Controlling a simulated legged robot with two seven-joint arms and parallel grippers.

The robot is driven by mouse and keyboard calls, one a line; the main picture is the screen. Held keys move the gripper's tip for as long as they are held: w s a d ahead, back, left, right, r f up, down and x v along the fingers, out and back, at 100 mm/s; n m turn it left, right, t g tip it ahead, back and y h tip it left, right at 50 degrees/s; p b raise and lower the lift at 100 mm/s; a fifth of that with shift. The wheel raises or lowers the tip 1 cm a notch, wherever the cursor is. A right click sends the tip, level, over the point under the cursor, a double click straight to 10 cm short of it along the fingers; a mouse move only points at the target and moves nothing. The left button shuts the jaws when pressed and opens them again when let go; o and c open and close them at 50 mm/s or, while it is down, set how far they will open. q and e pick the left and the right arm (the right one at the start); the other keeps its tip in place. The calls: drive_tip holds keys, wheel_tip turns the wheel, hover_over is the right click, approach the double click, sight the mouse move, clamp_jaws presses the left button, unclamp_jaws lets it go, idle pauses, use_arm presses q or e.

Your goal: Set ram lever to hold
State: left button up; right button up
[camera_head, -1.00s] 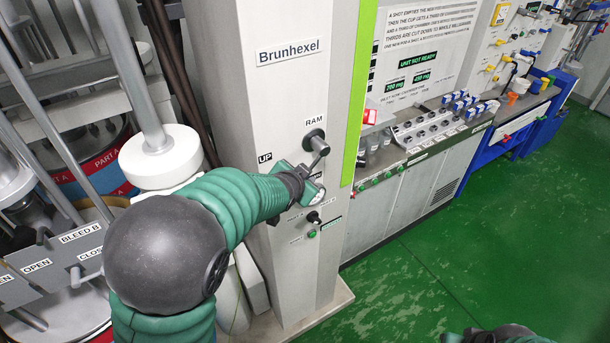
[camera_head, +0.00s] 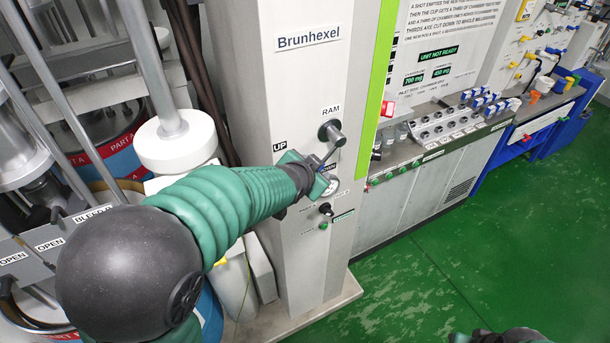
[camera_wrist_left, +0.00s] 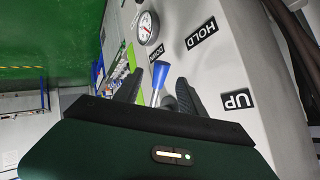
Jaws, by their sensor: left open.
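The ram lever has a dark round hub (camera_head: 331,132) under the RAM label on the grey column, with a thin rod running down from it. In the left wrist view the lever's blue tip (camera_wrist_left: 159,73) lies between the two fingers. My left gripper (camera_wrist_left: 158,92) is open around the lever, one finger on each side; I cannot tell whether either touches it. The HOLD label (camera_wrist_left: 202,33), UP label (camera_wrist_left: 238,99) and DOWN label (camera_wrist_left: 130,52) show around it. In the head view my left gripper (camera_head: 322,178) partly hides the lever and labels.
A round gauge (camera_wrist_left: 145,27) and a black knob (camera_head: 326,209) with a green button (camera_head: 324,226) sit low on the column (camera_head: 310,80). A workbench with valves (camera_head: 450,120) stands to the right. The green floor (camera_head: 470,250) there is clear.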

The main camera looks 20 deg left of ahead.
use_arm(q)
drive_tip(key=a+p+v, duration=0.1)
drive_tip(key=p+v, duration=1)
drive_tip(key=v, duration=0.2)
drive_tip(key=shift+d, duration=0.35)
drive_tip(key=shift+w, duration=0.15)
drive_tip(key=s+f+n+g+b, duration=0.1)
drive_tip(key=s+f+b, duration=0.3)
drive_tip(key=f+b, duration=0.4)
drive_tip(key=s+d+f+n+g+b, duration=0.1)
drive_tip(key=s+f+g+b, duration=0.3)
drive_tip(key=f+b, duration=0.4)
drive_tip(key=s+d+f+n+g+h+b, duration=0.1)
drive_tip(key=s+f+b, duration=0.5)
drive_tip(key=f, duration=1.3)
drive_tip(key=n+g+b, duration=0.1)
drive_tip(key=g+b, duration=0.1)
drive_tip(key=shift+n+b, duration=0.3)
drive_tip(key=shift+n, duration=0.1)
drive_tip(key=shift+w+f, duration=0.2)
